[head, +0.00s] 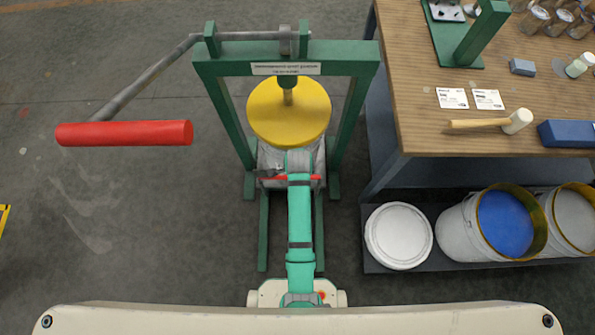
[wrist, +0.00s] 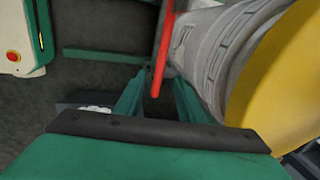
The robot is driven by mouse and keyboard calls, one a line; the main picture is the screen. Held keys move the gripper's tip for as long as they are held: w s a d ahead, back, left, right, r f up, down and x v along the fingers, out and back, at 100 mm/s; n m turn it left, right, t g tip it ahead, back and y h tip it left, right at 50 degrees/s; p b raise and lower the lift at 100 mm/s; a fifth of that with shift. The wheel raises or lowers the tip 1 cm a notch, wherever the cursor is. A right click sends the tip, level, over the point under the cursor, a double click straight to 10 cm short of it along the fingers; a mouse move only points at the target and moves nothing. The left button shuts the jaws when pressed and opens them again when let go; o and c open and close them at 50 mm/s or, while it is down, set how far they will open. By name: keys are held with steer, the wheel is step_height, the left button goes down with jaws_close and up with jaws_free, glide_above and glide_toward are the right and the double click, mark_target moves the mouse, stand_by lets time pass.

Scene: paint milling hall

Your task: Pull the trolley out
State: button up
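The trolley's red bar (head: 268,178) shows at the front of a grey-white drum (head: 265,155) in the green press frame (head: 215,65). The trolley's deck is mostly hidden under the drum and my arm. A yellow disc (head: 275,112) covers the drum's top. My gripper reaches the bar in the head view, where my arm hides its fingers. In the wrist view my gripper (wrist: 162,75) has its two green fingers apart, with the red bar (wrist: 163,50) running between them. Dark gaps show beside the bar, so the fingers look open around it.
The press lever with its red grip (head: 125,133) sticks out to the left. A wooden workbench (head: 425,100) stands close on the right, with a lidded white bucket (head: 398,236) and open paint buckets on its low shelf. The floor (head: 150,235) to the left is clear.

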steer(key=shift+m, duration=0.3)
steer(key=x, duration=1)
steer(key=shift+w+a+f, duration=0.25)
steer(key=shift+w, duration=0.05)
jaws_close()
